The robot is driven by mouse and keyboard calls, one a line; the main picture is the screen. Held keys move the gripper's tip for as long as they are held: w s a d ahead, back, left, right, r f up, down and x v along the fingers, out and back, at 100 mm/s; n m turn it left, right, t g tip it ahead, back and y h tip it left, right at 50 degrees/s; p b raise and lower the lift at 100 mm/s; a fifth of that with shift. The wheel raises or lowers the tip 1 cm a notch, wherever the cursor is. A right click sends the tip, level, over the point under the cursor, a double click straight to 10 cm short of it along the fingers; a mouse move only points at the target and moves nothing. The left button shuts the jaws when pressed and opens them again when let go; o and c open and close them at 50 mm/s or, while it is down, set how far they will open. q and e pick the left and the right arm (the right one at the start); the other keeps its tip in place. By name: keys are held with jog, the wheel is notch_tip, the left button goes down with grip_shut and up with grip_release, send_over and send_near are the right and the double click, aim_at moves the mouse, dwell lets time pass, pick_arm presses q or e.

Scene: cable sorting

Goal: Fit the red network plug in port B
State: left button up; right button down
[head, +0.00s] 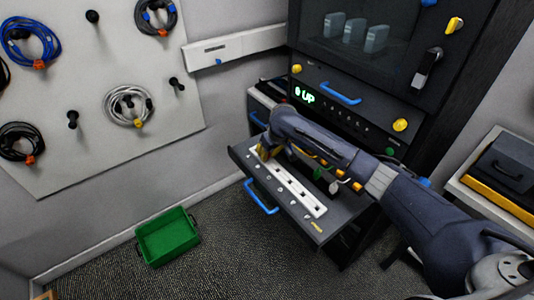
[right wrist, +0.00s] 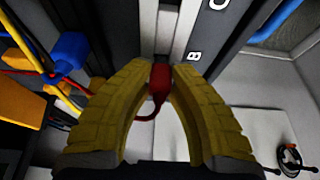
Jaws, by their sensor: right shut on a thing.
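The red network plug (right wrist: 160,78) sits between the yellow fingertips of my right gripper (right wrist: 161,72), which is shut on it; a red cable curls down from it. In the head view my right gripper (head: 264,152) is over the far left end of the white port strip (head: 305,198), and I cannot make out the plug there. The strip lies on a pulled-out dark drawer. In the right wrist view the strip (right wrist: 172,30) runs up from the plug, with the label B (right wrist: 194,56) just beside it. Whether the plug is in a port is hidden. My left gripper is out of view.
Blue (right wrist: 70,50) and yellow (right wrist: 22,103) plugs with cables are at the left in the wrist view. The drawer has a blue handle (head: 261,197). The dark rack stands behind it. A green bin (head: 168,238) is on the floor; coiled cables hang on the wall board.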

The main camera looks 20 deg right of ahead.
jog(key=shift+f, duration=0.4)
dwell(0.7)
jog(key=c, duration=0.7)
grip_release()
jog(key=shift+o, duration=0.2)
jog(key=shift+r, duration=0.1)
jog(key=shift+r, duration=3.4)
